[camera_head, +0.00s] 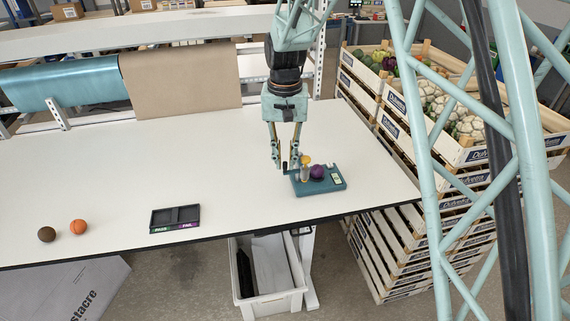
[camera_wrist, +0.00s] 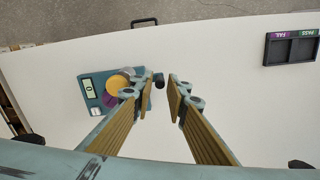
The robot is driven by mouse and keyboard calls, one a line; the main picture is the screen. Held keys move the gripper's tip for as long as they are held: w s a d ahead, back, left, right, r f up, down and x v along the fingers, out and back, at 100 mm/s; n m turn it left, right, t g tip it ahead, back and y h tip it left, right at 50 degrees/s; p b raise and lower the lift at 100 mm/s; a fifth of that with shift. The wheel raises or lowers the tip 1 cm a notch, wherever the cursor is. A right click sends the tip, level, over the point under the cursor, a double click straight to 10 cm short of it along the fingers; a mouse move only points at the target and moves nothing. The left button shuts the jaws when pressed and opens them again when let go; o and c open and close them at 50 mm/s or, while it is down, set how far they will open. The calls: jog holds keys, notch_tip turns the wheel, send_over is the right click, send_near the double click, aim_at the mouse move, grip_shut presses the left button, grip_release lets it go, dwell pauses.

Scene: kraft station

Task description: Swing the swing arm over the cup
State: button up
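A teal device (camera_head: 325,187) with a small display sits on the white table below my gripper; it also shows in the wrist view (camera_wrist: 98,76). On it are a purple ball (camera_head: 317,172) and a yellow round part (camera_head: 305,159) on a pale post. A short swing arm with a black knob (camera_wrist: 158,79) sticks out on the device's left side in the head view. My gripper (camera_head: 285,164) points down and is open, its fingertips apart on either side of the knob. Contact is not visible. I cannot make out a separate cup; the ball may hide it.
A dark two-compartment PASS/FAIL tray (camera_head: 175,218) lies near the table's front edge. An orange ball (camera_head: 78,227) and a dark brown ball (camera_head: 46,234) lie farther left. Vegetable crates (camera_head: 500,152) stand beyond the right edge. The table's middle is clear.

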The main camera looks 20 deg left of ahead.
jog(key=shift+f, duration=0.85)
grip_shut()
